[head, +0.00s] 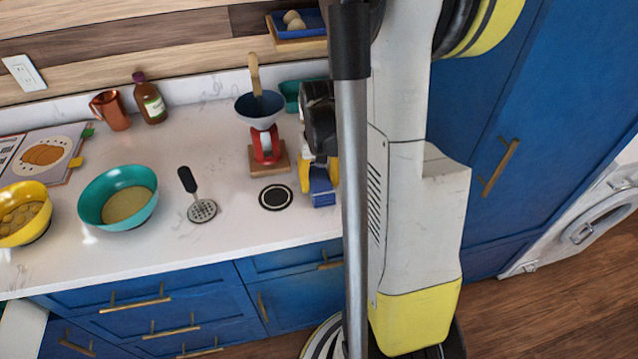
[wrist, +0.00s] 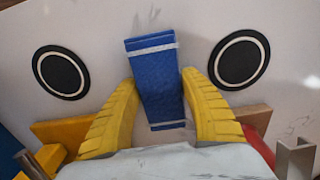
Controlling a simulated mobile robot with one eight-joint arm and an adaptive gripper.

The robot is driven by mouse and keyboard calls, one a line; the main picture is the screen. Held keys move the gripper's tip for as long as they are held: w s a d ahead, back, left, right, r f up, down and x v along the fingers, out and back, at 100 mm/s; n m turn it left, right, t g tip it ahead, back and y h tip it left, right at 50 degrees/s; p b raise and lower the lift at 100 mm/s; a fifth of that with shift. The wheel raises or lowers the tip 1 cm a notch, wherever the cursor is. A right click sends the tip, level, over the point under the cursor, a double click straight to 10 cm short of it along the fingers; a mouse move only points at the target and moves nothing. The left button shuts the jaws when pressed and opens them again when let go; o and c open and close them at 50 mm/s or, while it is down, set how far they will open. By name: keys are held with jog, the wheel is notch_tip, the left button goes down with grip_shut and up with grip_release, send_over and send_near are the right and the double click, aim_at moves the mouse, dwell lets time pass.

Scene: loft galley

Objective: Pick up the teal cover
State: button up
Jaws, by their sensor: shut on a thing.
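My gripper (head: 320,173) has yellow fingers and is low over the counter. It is shut on a blue block-like thing with pale stripes (head: 322,191), which also shows between the fingers in the wrist view (wrist: 156,80). Whether the blue thing touches the counter I cannot tell. A teal thing (head: 290,92) stands at the back of the counter, partly hidden behind my arm; I cannot tell whether it is the teal cover. It is apart from the fingers.
A dark blue bowl (head: 257,120) sits on a red scale (head: 266,146) just left of my gripper. A black round disc (head: 276,197) lies in front of it. A masher (head: 201,208), teal bowl (head: 103,205) and yellow bowl (head: 42,233) are further left. Tall blue cabinets (head: 560,100) stand right.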

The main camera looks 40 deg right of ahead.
aim_at(320, 179)
jog(key=shift+f, duration=0.1)
jog(key=o, duration=1.1)
jog(key=shift+o, duration=0.2)
notch_tip(320, 179, up, 12)
jog(key=p, duration=0.4)
jog(key=a+r+n+t+h, duration=0.1)
jog(key=a+r+n+t, duration=0.1)
jog(key=a+r, duration=0.4)
jog(key=a+n, duration=0.1)
jog(key=a, duration=0.4)
jog(key=shift+a+t, duration=0.4)
jog(key=s+a+r+n+t, duration=0.1)
jog(key=a, duration=0.2)
jog(key=s+a+n+t, duration=0.1)
jog(key=a, duration=0.3)
jog(key=s+a+r+n+t, duration=0.1)
jog(key=s+a+t, duration=0.1)
jog(key=a, duration=0.2)
jog(key=shift+a+r+y, duration=0.1)
jog(key=shift+r+y, duration=0.25)
jog(key=shift+y, duration=0.05)
jog(key=shift+c, duration=0.9)
jog(key=shift+a, duration=0.25)
jog(key=shift+c, duration=1.3)
